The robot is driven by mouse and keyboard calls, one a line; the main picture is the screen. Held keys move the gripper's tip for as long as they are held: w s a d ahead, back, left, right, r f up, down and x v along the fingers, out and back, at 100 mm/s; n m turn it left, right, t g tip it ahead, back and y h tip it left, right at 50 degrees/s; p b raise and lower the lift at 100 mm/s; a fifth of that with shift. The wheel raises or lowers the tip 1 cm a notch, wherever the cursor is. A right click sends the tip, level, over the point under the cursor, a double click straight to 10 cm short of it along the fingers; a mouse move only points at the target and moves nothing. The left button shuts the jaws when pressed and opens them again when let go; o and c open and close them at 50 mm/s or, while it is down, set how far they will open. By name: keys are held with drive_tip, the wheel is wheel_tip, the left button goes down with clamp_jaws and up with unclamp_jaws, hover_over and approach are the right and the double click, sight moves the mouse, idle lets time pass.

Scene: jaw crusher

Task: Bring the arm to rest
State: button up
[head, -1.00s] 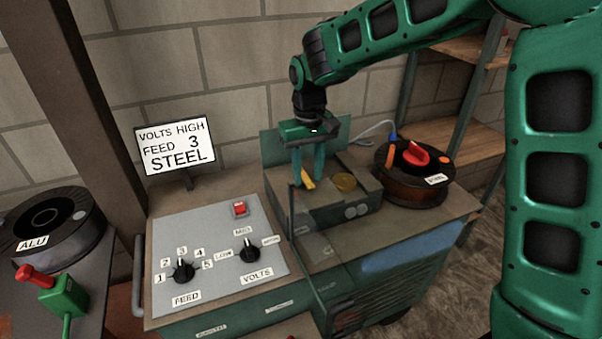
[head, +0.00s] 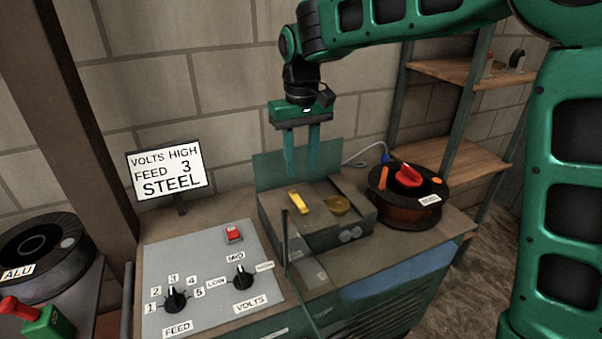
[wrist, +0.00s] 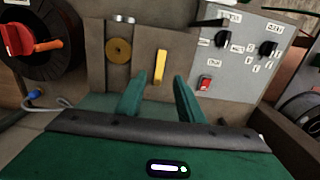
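My green arm reaches in from the upper right in the head view. My gripper (head: 301,150) points down above the wire feeder box (head: 318,222). Its two fingers are apart with nothing between them. In the wrist view the gripper (wrist: 160,98) is also open and empty, with the yellow lever (wrist: 160,66) beyond the fingertips. In the head view the yellow lever (head: 299,201) lies on top of the box, below the fingers and clear of them. A brass roller (head: 337,205) sits beside it.
A steel spool (head: 405,195) with a red knob stands right of the box. The control panel (head: 205,275) with feed and volts knobs is at front left. A sign (head: 166,171) reads volts high, feed 3, steel. An ALU spool (head: 45,250) is far left. Shelves (head: 460,155) stand at right.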

sight(301, 203)
drive_tip(key=shift+r, duration=0.2)
wheel_tip(301, 203, down, 11)
drive_tip(key=shift+w+r, duration=0.1)
idle(0.7)
